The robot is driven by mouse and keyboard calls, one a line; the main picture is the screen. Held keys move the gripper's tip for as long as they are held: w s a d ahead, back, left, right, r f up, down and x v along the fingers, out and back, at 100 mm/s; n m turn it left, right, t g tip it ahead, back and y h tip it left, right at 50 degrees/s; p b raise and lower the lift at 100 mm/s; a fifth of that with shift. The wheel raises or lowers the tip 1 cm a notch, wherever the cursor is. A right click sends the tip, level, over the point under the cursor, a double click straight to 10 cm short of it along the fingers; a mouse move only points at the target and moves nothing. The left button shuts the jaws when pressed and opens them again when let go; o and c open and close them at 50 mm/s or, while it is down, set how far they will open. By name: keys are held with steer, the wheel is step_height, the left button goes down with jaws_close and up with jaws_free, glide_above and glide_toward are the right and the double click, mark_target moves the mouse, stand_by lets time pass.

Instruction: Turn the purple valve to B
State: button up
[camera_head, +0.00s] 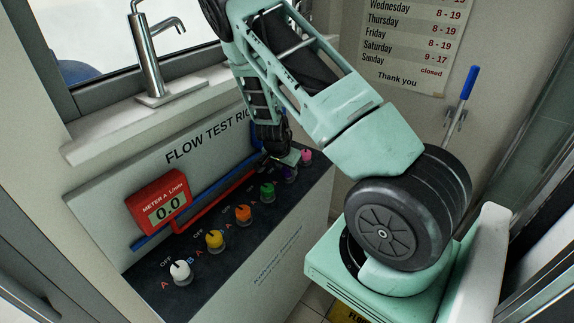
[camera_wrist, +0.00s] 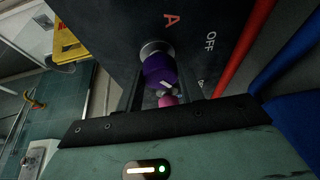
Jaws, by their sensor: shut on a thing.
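The purple valve (camera_wrist: 158,70) is a round knob on a metal stem in the dark panel. In the wrist view it sits between the two dark fingers of my gripper (camera_wrist: 164,88), which is shut on it. A white mark shows low on the knob's face; I cannot tell which letter it points to. Orange "A" and white "OFF" are printed beside it; its "B" is hidden. In the head view the purple valve (camera_head: 289,174) is mostly covered by my gripper (camera_head: 284,161).
The pink valve (camera_head: 305,157) stands close beyond the purple one. Green (camera_head: 267,192), orange (camera_head: 243,214), yellow (camera_head: 214,240) and white (camera_head: 180,270) valves line the panel nearer me. A red meter (camera_head: 160,201) reads 0.0. Red and blue pipes run behind the valves.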

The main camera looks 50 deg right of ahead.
stand_by(0.3)
steer(key=o, duration=1)
steer(key=v, duration=1.7)
steer(key=shift+r+p, duration=0.2)
steer(key=shift+p, duration=0.1)
